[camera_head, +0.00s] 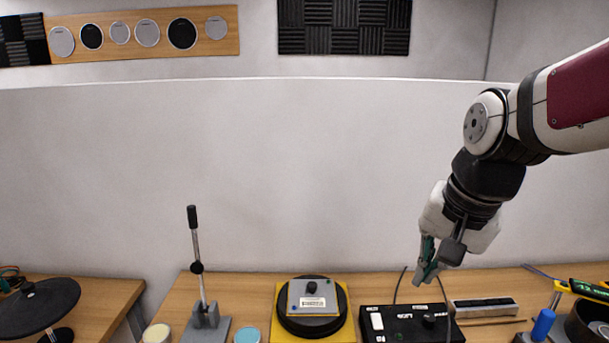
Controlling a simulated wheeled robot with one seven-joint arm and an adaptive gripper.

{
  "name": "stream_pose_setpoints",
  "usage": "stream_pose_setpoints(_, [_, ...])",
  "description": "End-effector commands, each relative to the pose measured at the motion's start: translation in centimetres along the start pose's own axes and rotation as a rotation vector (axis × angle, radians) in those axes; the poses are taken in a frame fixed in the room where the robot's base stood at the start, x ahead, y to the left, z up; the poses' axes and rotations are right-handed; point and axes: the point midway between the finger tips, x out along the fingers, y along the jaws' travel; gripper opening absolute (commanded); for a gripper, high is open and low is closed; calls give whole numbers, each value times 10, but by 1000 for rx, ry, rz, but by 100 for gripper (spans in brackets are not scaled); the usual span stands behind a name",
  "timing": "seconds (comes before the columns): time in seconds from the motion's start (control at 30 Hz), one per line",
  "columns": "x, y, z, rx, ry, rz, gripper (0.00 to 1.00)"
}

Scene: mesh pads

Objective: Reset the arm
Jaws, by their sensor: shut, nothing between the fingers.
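My arm reaches in from the right edge, with its red and white link at the upper right. My gripper (428,272) hangs from it, pointing down and a little left. Its fingers are together and hold nothing. It is in front of the white wall, and in the picture its tips show just above a black control box (408,323) on the wooden table (252,286). I cannot tell the exact height of the tips over the box.
A lever press (203,312) stands left on the table. A round black fixture with a grey plate (311,297) sits on a yellow base (284,335). A grey bar (485,308) and a blue cylinder (543,325) are at right. The air left of my arm is clear.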

Motion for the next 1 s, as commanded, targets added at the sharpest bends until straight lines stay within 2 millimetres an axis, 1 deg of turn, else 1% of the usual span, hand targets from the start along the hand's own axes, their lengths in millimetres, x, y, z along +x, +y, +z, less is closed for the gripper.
stream_pose_setpoints(0.03, [-10,6,9,-46,19,-9,0])
stream_pose_setpoints(0.2, [-34,24,38,-221,73,-18,0])
stream_pose_setpoints(0.3, [-44,35,55,-321,109,-17,0])
stream_pose_setpoints(0.5, [-56,55,84,-494,169,0,0])
stream_pose_setpoints(0.6, [-58,62,92,-551,189,10,0])
stream_pose_setpoints(0.7, [-59,66,97,-583,199,16,0])
stream_pose_setpoints(1.0, [-59,67,99,-595,201,19,0])
